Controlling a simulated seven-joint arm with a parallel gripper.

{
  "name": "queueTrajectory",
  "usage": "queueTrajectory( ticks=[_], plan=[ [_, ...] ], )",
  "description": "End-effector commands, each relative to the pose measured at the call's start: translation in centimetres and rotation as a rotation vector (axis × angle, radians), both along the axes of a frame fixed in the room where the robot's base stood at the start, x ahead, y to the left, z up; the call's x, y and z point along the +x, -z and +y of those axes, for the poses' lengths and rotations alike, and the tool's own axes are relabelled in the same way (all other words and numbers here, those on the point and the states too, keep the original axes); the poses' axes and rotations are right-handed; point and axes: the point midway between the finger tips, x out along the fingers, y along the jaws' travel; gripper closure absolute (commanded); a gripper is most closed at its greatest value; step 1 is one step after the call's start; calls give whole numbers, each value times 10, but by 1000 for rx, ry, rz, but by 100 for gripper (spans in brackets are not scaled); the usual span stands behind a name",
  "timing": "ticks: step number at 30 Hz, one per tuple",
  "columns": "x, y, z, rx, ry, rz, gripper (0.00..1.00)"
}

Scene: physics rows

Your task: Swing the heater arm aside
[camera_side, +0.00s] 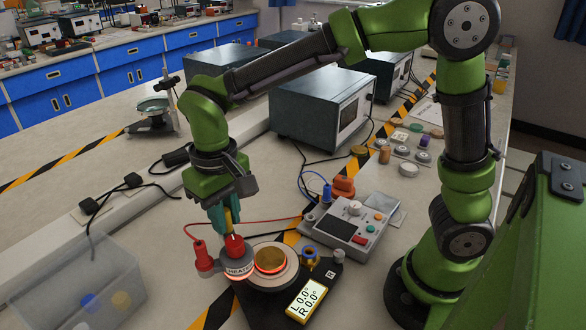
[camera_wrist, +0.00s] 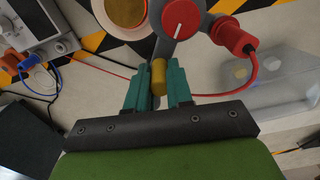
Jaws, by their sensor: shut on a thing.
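The heater arm (camera_side: 239,270) is a grey round-ended piece marked HEATER, with a red knob and a red plug (camera_side: 199,251) on its side. In the wrist view its grey head surrounds a red dial (camera_wrist: 186,19) with a white pointer line. A brass-coloured peg (camera_wrist: 158,77) stands up from the arm. My gripper (camera_wrist: 158,88) is shut on this peg, a teal finger on each side; it also shows from the side (camera_side: 232,217). The heater head is beside a glowing orange disc (camera_side: 270,260) in a pale ring. The peg's foot is partly hidden in the side view.
The black base plate (camera_side: 262,308) carries a display (camera_side: 306,297) reading L 0.0° and R 0.0°. A red cable runs from the plug toward the control box (camera_side: 350,228). A clear bin (camera_side: 75,285) stands at left; bare bench lies between it and the heater.

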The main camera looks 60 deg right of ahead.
Motion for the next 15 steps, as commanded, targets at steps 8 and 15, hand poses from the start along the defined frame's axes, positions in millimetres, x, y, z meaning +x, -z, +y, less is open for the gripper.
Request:
queueTrajectory(
  ticks=[8,15],
  plan=[
    [5,-1,7,1,138,-1,100],
    [9,-1,12,1,258,0,100]
  ],
)
